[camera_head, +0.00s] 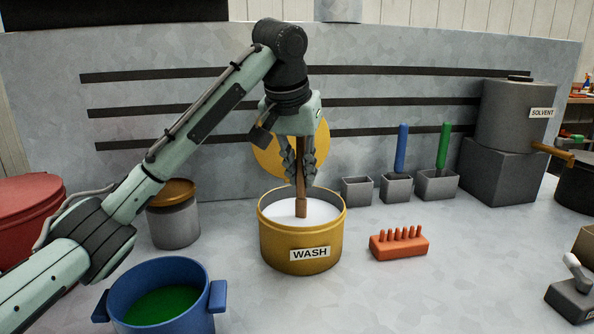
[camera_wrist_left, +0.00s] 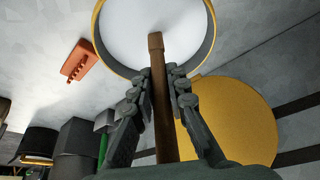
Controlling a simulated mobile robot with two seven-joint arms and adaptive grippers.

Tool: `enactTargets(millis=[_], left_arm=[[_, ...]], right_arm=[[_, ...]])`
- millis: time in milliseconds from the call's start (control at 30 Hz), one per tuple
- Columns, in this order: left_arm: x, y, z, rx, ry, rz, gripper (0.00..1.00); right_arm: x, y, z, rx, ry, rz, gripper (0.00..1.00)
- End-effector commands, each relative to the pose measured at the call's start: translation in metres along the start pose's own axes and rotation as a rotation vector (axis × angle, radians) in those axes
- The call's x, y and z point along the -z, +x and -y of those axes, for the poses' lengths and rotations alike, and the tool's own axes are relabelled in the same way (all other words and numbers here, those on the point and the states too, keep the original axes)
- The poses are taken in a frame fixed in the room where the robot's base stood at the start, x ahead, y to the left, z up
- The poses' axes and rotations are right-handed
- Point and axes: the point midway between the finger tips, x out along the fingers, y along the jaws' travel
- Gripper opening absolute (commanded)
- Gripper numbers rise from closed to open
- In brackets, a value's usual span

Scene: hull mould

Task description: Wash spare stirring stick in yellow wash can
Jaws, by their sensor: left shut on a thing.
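The yellow wash can (camera_head: 282,247), labelled WASH, stands open on the table and holds white liquid (camera_head: 320,211). My left gripper (camera_head: 299,177) is above the can and shut on the brown stirring stick (camera_head: 301,205). The stick points down, nearly upright, with its lower end over or just at the liquid; I cannot tell whether it touches. In the left wrist view the stick (camera_wrist_left: 158,80) runs between the fingers of my left gripper (camera_wrist_left: 161,85), its end in front of the white liquid in the can (camera_wrist_left: 207,45). My right gripper is not in view.
A round yellow lid (camera_head: 268,160) leans behind the can. A blue pot (camera_head: 160,325) with green liquid stands at front left. An orange peg rack (camera_head: 399,246) lies right of the can. Grey boxes (camera_head: 357,192) with a blue and a green stick stand behind. A grey solvent drum (camera_head: 505,112) sits right.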

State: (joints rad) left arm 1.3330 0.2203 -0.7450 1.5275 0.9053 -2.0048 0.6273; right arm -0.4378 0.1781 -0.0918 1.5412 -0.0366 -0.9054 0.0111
Motion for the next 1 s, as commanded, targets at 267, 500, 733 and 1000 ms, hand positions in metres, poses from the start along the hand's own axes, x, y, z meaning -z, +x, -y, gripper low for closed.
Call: enactTargets(millis=[267,500,733,1000], left_arm=[[0.001,0.000,-0.001,0.000,0.000,0.000,0.00],[0.006,-0.011,-0.001,0.001,-0.001,-0.003,0.00],[0.015,-0.032,-0.001,0.002,-0.001,-0.003,0.00],[0.025,-0.057,-0.001,0.001,-0.001,-0.003,0.00]], right_arm=[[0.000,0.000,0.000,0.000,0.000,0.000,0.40],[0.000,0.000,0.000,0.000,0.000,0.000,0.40],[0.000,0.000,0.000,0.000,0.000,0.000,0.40],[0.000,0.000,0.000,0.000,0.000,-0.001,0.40]])
